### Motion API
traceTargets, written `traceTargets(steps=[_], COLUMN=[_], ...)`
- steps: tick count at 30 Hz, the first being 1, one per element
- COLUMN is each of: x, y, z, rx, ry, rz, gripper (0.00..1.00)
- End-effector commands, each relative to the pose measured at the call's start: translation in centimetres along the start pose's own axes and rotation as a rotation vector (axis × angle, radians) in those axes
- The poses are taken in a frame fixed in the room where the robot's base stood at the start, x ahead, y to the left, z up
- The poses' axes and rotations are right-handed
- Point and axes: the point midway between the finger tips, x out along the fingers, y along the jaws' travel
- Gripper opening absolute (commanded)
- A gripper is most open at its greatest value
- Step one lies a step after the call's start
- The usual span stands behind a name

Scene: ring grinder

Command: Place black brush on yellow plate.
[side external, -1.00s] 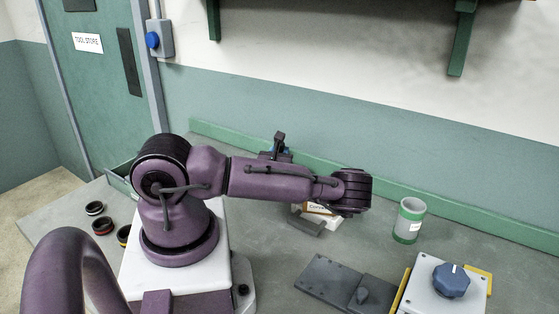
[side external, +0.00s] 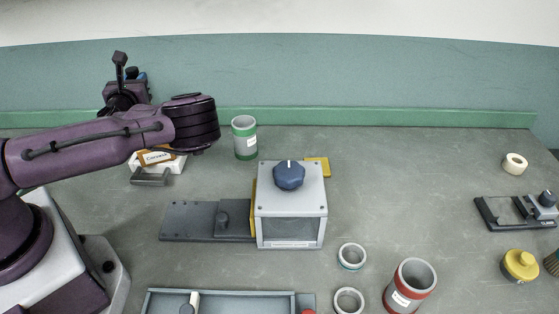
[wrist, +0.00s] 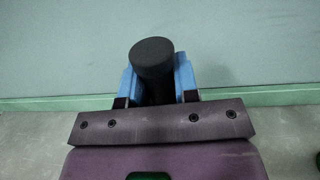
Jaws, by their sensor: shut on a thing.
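My gripper (side external: 132,80) is raised above the back left of the bench, in front of the wall. In the wrist view its blue fingers (wrist: 158,80) are shut on a dark, round-ended thing (wrist: 152,52), which I take to be the black brush. In the side view the brush (side external: 120,62) sticks up above the fingers, partly hidden by my arm. Yellow plate (side external: 317,166) shows behind the grey box with the blue knob, and a yellow strip shows along its left side. The box covers the rest of it. My gripper is well left of it.
A green-white canister (side external: 245,138) stands between my arm and the grey box (side external: 291,205). A red-white canister (side external: 411,286), rings and a blue-grey tray (side external: 225,293) are at the front.

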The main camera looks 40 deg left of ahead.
Motion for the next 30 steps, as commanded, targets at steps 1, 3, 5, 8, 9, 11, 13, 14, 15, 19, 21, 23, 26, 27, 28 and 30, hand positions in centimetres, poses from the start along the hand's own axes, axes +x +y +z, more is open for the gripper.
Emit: traceTargets(steps=[1, 3, 5, 8, 9, 11, 13, 14, 15, 19, 21, 23, 26, 27, 28, 30], x=[-0.4, -1.1, -2.0, -4.0, -5.0, -6.6, -8.8, -9.9, -11.3, -15.9, -18.1, -19.7, -21.2, -21.6, -21.8, -21.8], y=[-3.1, -6.8, -10.0, -15.1, -17.1, -19.9, -23.0, -24.3, -25.8, -29.8, -31.2, -31.9, -32.2, -32.3, -32.4, -32.9], z=[0.2, 0.5, 0.7, 1.1, 1.3, 1.6, 1.9, 2.1, 2.3, 2.9, 3.2, 3.4, 3.4, 3.4, 3.4, 3.2], rx=[-0.004, -0.005, -0.004, -0.005, -0.005, -0.005, -0.004, -0.005, -0.005, -0.004, -0.005, -0.004, -0.002, -0.002, -0.002, -0.003], ry=[-0.001, 0.000, 0.000, -0.001, -0.001, -0.001, -0.001, -0.002, -0.001, -0.001, -0.001, 0.000, 0.000, 0.000, 0.000, -0.001], rz=[-0.080, -0.189, -0.286, -0.452, -0.521, -0.625, -0.751, -0.806, -0.878, -1.102, -1.209, -1.291, -1.385, -1.409, -1.423, -1.445], gripper=[0.04, 0.04, 0.04, 0.04, 0.04, 0.04, 0.04, 0.04, 0.04, 0.04, 0.04, 0.04, 0.04, 0.04, 0.04, 0.04])
